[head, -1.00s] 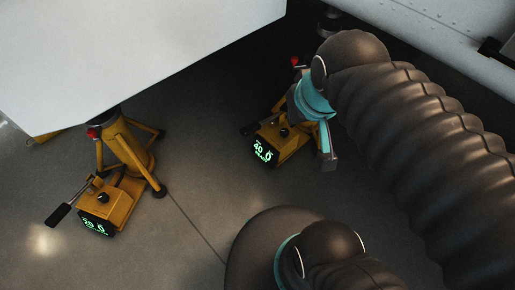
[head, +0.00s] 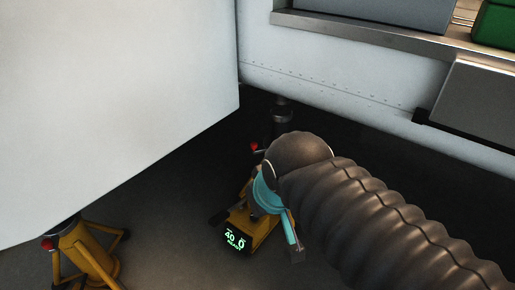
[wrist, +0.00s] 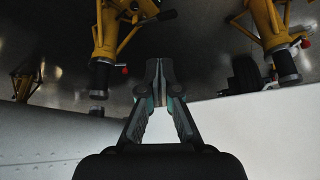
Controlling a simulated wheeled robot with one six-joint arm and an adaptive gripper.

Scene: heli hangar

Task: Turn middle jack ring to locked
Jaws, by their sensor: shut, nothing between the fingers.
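A yellow jack (head: 262,226) with a lit green display (head: 235,239) stands beyond my arm in the head view. Its dark upper column (head: 281,120) rises toward the white hull, and a red knob (head: 254,146) shows beside it. My arm hides its middle, and I cannot make out the ring's setting. In the wrist view two yellow jacks appear inverted, one at left (wrist: 107,35) and one at right (wrist: 268,28), with dark columns. My gripper (wrist: 161,68) is shut and empty, between these two jacks in the picture; its distance from them is unclear.
A second yellow jack (head: 85,250) with a red knob stands at lower left in the head view. A large white panel (head: 110,95) overhangs the left side. The white hull (head: 340,92) and an open bay shelf (head: 360,35) lie behind.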

